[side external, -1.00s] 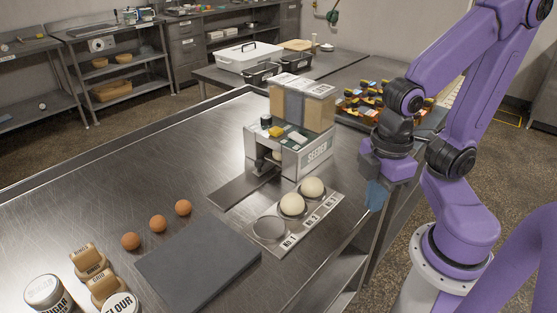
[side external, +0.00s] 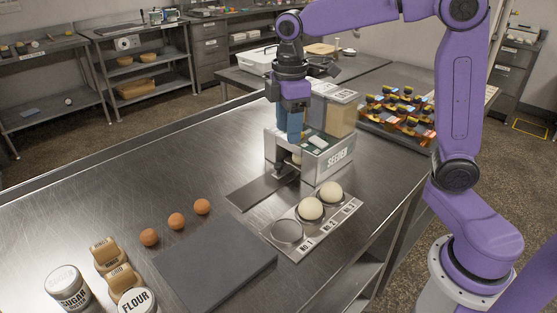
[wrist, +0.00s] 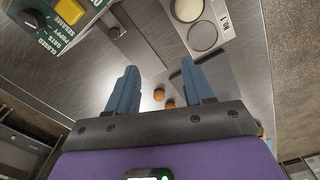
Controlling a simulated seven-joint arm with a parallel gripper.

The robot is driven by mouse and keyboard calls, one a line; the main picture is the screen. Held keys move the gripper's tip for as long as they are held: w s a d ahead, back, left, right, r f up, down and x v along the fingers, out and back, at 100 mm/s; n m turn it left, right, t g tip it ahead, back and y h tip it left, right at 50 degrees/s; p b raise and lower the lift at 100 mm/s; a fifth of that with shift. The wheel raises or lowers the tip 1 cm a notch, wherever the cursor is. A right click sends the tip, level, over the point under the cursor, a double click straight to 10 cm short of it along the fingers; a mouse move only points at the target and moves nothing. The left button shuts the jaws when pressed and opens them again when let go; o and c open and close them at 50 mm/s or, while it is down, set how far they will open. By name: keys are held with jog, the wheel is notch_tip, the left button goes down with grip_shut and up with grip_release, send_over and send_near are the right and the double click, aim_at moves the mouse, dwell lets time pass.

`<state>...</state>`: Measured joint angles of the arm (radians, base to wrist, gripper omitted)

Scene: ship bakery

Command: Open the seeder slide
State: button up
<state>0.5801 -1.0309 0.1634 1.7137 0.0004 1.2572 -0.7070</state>
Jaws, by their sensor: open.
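The grey seeder (side external: 327,163) stands on the steel counter with clear and tan hoppers (side external: 341,115) on top. The wrist view shows part of its green panel (wrist: 50,38), marked CLOSED, OATS, POPPY and SESAME, with a dark round knob (wrist: 32,20) and a yellow block (wrist: 70,11). I cannot tell which part is the slide or how it stands. My gripper (side external: 290,138) points down over the seeder's left end, partly hiding the panel. Its blue fingers (wrist: 159,66) are apart with nothing between them. Contact with the seeder cannot be made out.
A dark flat plate (side external: 253,192) runs out from the seeder. A tray (side external: 328,222) holds two dough balls (side external: 311,208) and one empty round cup (side external: 287,232). The counter's left stretch is clear.

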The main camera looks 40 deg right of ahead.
jog(key=r, duration=0.1)
send_over(278, 164)
notch_tip(278, 164, down, 17)
jog(key=shift+r, duration=0.1)
dwell(0.5)
